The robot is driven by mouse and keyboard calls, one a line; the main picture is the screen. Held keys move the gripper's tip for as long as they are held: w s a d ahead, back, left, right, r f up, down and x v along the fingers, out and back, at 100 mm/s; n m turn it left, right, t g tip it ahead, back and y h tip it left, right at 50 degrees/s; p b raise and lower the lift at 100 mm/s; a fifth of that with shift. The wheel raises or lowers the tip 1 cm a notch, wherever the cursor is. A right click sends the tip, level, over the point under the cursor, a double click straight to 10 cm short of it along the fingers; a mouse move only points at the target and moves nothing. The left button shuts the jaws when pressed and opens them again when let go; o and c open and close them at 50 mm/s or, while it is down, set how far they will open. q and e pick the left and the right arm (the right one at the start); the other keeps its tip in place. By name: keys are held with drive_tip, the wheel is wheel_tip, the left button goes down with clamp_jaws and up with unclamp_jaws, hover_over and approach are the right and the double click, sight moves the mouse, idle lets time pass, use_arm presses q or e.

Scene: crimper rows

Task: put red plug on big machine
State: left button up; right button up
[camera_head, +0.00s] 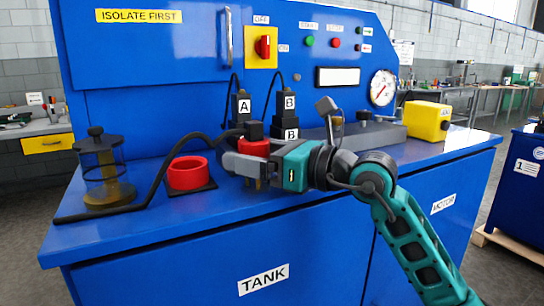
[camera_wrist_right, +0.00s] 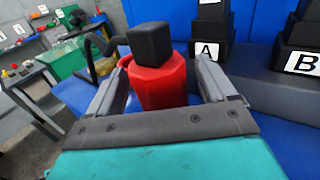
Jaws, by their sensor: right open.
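The red plug (camera_head: 255,147) with a black block on top is at the counter's front middle; it also shows in the wrist view (camera_wrist_right: 158,84). My right gripper (camera_head: 243,165) is open, with one finger on each side of the plug in the wrist view (camera_wrist_right: 162,68). I cannot tell whether the fingers touch it. The plug's lower part is hidden by the gripper. The big blue machine (camera_head: 140,55) has a panel standing behind a counter marked TANK. A red ring (camera_head: 188,172) on a dark base is left of the plug. My left gripper is not in view.
A black cable (camera_head: 170,158) runs left from the plug, past the red ring. A glass jar (camera_head: 100,165) stands at the left. Black blocks marked A (camera_head: 243,107) and B (camera_head: 290,103) stand behind. A yellow box (camera_head: 427,121) is at the right, beside a grey block (camera_head: 378,136).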

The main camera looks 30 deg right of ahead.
drive_tip(key=shift+s+d, duration=0.2)
drive_tip(key=shift+s, duration=0.05)
drive_tip(key=b+v, duration=0.2)
drive_tip(key=v, duration=0.9)
drive_tip(key=shift+s, duration=0.2)
drive_tip(key=shift+d+r, duration=0.1)
